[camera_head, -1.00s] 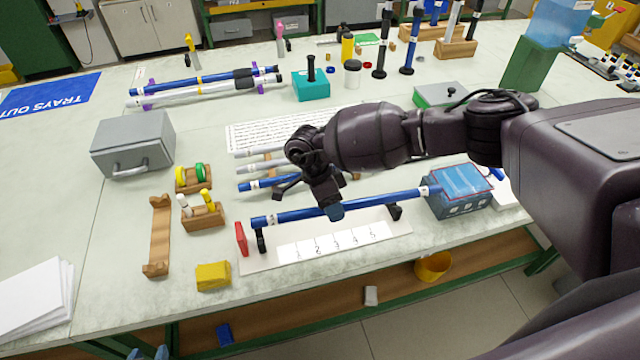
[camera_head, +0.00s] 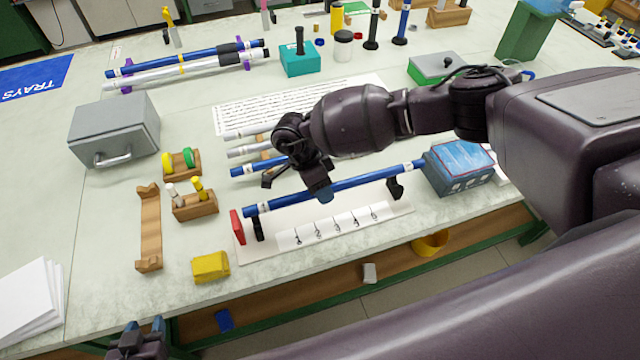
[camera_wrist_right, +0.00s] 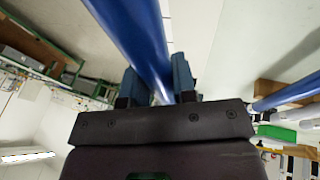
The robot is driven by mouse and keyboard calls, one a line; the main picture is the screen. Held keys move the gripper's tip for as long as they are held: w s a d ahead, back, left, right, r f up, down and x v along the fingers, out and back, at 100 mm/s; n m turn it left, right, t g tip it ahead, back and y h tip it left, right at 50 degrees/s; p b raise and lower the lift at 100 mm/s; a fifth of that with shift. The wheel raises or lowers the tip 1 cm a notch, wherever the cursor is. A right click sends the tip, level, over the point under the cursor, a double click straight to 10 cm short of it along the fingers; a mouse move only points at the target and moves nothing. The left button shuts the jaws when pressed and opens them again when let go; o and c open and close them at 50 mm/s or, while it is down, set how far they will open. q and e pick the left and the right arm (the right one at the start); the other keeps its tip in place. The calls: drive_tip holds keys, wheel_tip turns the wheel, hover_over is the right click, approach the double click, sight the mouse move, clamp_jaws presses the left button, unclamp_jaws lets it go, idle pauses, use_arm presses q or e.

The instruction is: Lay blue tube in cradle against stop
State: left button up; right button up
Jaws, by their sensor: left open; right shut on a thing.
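The blue tube (camera_head: 365,181) lies lengthwise over the cradle (camera_head: 285,238), a pale board with black supports and numbered marks. The tube's left end is close to the red stop (camera_head: 237,227); I cannot tell whether they touch, or whether the tube rests in the supports. My right gripper (camera_head: 325,194) is shut on the tube near its middle. In the right wrist view the tube (camera_wrist_right: 135,35) runs between the fingers (camera_wrist_right: 158,88). My left gripper (camera_head: 140,334) is open and empty at the bottom left, in front of the table edge.
A blue-grey box (camera_head: 458,167) stands by the tube's right end. Other tubes (camera_head: 250,170) lie behind the cradle. A wooden holder (camera_head: 150,230), a yellow block (camera_head: 210,266) and a grey case (camera_head: 115,130) stand to the left. My right arm hides part of the table.

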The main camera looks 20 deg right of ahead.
drive_tip(key=shift+f, duration=0.5)
drive_tip(key=shift+a+f+b, duration=0.1)
drive_tip(key=shift+f+b, duration=0.65)
drive_tip(key=shift+b, duration=0.1)
drive_tip(key=shift+f+b, duration=0.55)
drive_tip(key=shift+f, duration=0.05)
drive_tip(key=shift+f+b, duration=0.35)
drive_tip(key=shift+f, duration=0.1)
drive_tip(key=shift+a, duration=0.5)
drive_tip(key=o, duration=1)
drive_tip(key=shift+r, duration=0.1)
